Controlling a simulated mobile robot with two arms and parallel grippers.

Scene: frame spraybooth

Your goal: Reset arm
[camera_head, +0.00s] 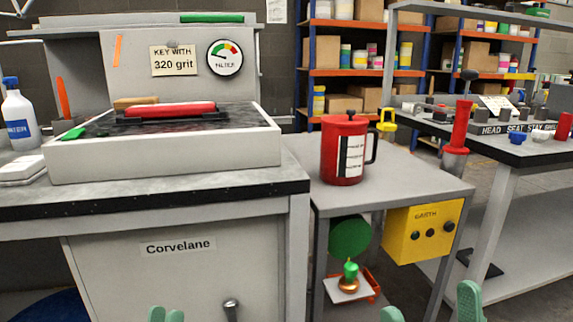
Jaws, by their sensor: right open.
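My arms are out of view.
A grey workbench (250,183) bears a shallow tray with a red-handled tool. A red lidded pot (343,150) stands on a lower side table (420,178). A yellow box (422,232) hangs under that table. Another bench (530,152) stands right, and shelves stand behind.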

